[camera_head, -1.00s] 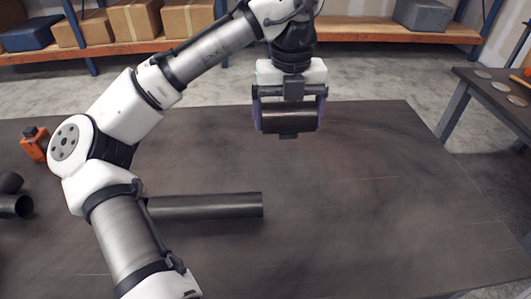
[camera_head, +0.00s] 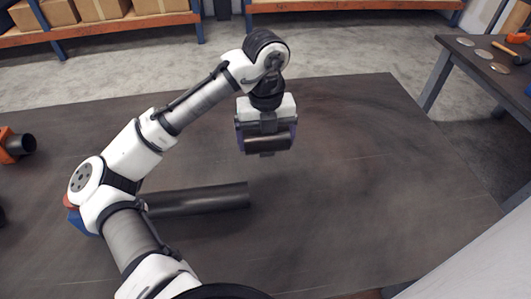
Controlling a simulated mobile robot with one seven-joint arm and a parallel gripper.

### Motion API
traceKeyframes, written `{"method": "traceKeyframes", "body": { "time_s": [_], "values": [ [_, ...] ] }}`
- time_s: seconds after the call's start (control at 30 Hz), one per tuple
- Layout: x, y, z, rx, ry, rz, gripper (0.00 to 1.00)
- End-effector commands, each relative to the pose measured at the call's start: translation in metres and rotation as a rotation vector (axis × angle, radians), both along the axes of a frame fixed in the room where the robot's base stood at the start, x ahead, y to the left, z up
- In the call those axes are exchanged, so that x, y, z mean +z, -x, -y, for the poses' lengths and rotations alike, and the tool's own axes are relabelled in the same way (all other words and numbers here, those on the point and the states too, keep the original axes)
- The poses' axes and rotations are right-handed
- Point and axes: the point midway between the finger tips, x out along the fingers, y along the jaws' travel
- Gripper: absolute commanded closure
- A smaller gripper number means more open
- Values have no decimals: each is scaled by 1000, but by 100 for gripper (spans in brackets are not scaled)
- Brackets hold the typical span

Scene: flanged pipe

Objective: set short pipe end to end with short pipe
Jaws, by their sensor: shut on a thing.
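My gripper (camera_head: 266,146) hangs over the middle of the dark table (camera_head: 350,220), fingers pointing down. It is shut on a short dark pipe (camera_head: 268,144), which lies roughly level, left to right, across the jaws. Another dark pipe (camera_head: 205,199) lies on the table, nearer and to the left. Its right end is free and its left end is hidden behind my arm. The held pipe is apart from it, farther back and to the right. How high the held pipe is above the table is hard to tell.
An orange thing with a dark tube end (camera_head: 20,146) stands at the far left. A blue and red thing (camera_head: 80,218) is partly hidden behind my arm. A side table (camera_head: 490,62) with tools stands at the back right. The table's right half is clear.

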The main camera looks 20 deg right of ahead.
Motion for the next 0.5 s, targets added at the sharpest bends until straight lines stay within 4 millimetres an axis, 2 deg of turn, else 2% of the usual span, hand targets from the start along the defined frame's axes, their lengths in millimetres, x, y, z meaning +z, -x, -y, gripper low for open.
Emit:
{"method": "traceKeyframes", "body": {
  "time_s": [0.1, 0.27, 0.5],
  "values": [
    [-14, 0, -1, 0, -1, 0, 43],
    [-24, 0, 0, 0, 1, 2, 43],
    [-54, 0, -1, 1, -1, -1, 43]
  ]
}}
